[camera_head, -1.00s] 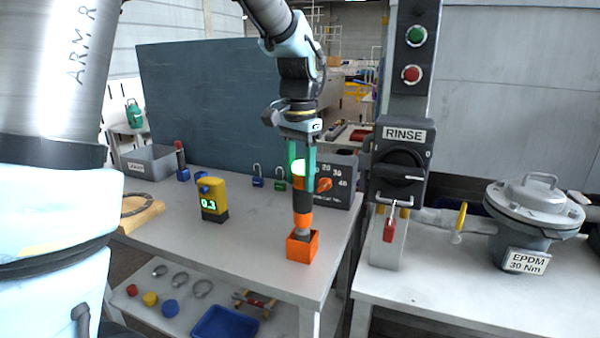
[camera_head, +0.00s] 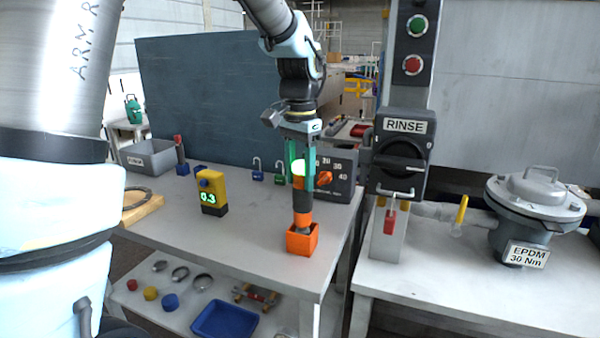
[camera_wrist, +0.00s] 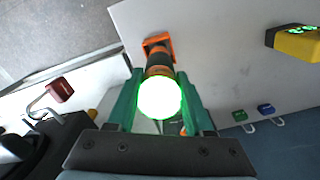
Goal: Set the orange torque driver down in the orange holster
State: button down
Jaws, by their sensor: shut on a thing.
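The orange and black torque driver (camera_head: 303,201) stands upright in my gripper (camera_head: 301,186), its lit top between the green fingers. My gripper is shut on the driver's upper part. The orange holster (camera_head: 302,243) is an open square box near the table's front right corner. The driver's grey lower end is at the holster's mouth; how deep it reaches is hidden by the front wall. In the wrist view the driver's bright round top (camera_wrist: 160,99) covers much of its body, and the holster (camera_wrist: 157,41) shows beyond it.
A yellow gauge reading 0.3 (camera_head: 212,190) stands left of the holster. A grey dial box (camera_head: 335,178) and small padlocks (camera_head: 258,173) are behind. A RINSE switch post (camera_head: 401,165) and a grey valve body (camera_head: 535,215) stand to the right. Table between gauge and holster is clear.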

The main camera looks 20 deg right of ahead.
jog(key=shift+f+b, duration=0.4)
jog(key=shift+f, duration=0.65)
jog(key=shift+c, duration=1)
grip_release()
notch_tip(320, 180, up, 11)
jog(key=shift+f+b, duration=0.1)
jog(key=shift+b, duration=0.55)
jog(key=w+a+f+n, duration=0.1)
jog(key=a+f+n, duration=0.2)
jog(key=a+f, duration=0.3)
jog(key=w+a+f+n, duration=0.2)
jog(key=a+f, duration=0.2)
jog(key=a, duration=0.5)
jog(key=s+a+f+n, duration=0.3)
jog(key=a+f, duration=0.1)
jog(key=a, duration=0.3)
jog(key=s+a+f+n+t, duration=0.1)
jog(key=s+a+f+n, duration=0.2)
jog(key=a, duration=0.4)
jog(key=shift+s+a+f+n+t, duration=0.2)
jog(key=shift+s+f+n+t, duration=0.15)
jog(key=shift+f, duration=0.55)
